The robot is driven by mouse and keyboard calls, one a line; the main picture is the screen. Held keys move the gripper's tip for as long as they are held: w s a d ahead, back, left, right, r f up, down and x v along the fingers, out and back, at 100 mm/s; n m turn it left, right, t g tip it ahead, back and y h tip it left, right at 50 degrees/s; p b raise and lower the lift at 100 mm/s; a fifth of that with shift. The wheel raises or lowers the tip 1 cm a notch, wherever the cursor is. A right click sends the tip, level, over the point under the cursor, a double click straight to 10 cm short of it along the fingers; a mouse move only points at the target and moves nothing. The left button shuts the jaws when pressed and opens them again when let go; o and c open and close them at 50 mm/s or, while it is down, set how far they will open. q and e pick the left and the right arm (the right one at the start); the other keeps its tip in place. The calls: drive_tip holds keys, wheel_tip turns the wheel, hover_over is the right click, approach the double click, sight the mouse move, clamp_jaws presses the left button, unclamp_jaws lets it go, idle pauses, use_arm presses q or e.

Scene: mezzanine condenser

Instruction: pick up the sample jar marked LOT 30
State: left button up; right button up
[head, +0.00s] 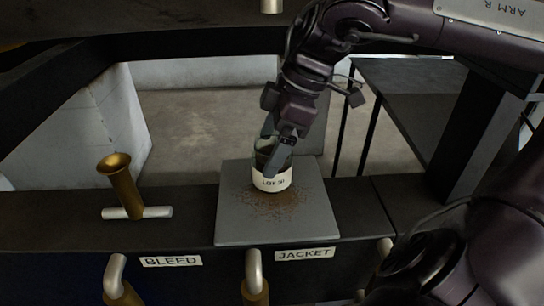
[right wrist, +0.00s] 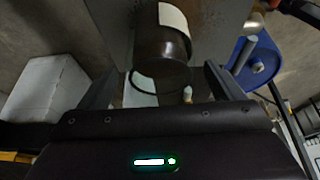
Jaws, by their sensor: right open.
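The sample jar (head: 270,180) is dark glass with a white label reading LOT 30. It stands upright on a grey square plate (head: 229,210) on the dark bench. My right gripper (head: 276,150) comes down from above, and its fingers are around the upper part of the jar, partly hiding it. In the right wrist view the jar (right wrist: 163,45) shows between the two open fingers, with its pale label toward the top of the picture. Whether the fingers touch the glass cannot be told. My left gripper is not in view.
A brass funnel-shaped fitting with a pale crossbar (head: 124,180) stands left of the plate. Labels BLEED (head: 171,262) and JACKET (head: 305,254) mark the front edge, with pipe handles beside them. Brown grains lie on the plate around the jar. A dark post stands at right.

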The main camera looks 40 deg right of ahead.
drive_tip(key=shift+a, duration=0.1)
drive_tip(key=shift+c, duration=0.2)
drive_tip(key=shift+r, duration=0.1)
drive_tip(key=c, duration=1.4)
